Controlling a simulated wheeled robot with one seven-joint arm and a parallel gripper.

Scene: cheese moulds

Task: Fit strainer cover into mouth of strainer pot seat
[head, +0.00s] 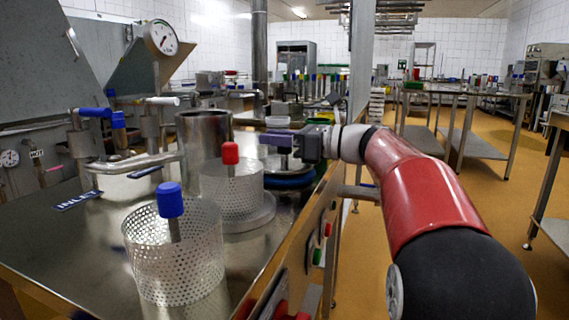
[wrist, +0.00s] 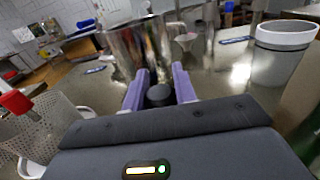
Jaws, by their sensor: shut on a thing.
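My gripper (head: 279,138), with purple fingers, is shut on the black knob (wrist: 158,95) of what appears to be the strainer cover. In the head view a shiny metal disc (head: 286,163) shows just below the fingers, above a dark blue round base (head: 290,181). I cannot tell whether the disc touches the base. A perforated strainer with a blue knob (head: 170,200) stands at the front. Another with a red knob (head: 231,154) stands behind it on a round metal plate. An open steel pot (head: 204,130) stands left of my gripper; it also shows ahead in the wrist view (wrist: 140,45). Which vessel is the seat is unclear.
A pressure gauge (head: 161,38), pipes and a blue-handled valve (head: 90,113) stand at the left. An INLET label (head: 77,200) lies on the steel table. In the wrist view a pale container (wrist: 283,62) stands at the right. The table's right edge runs beneath my arm.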

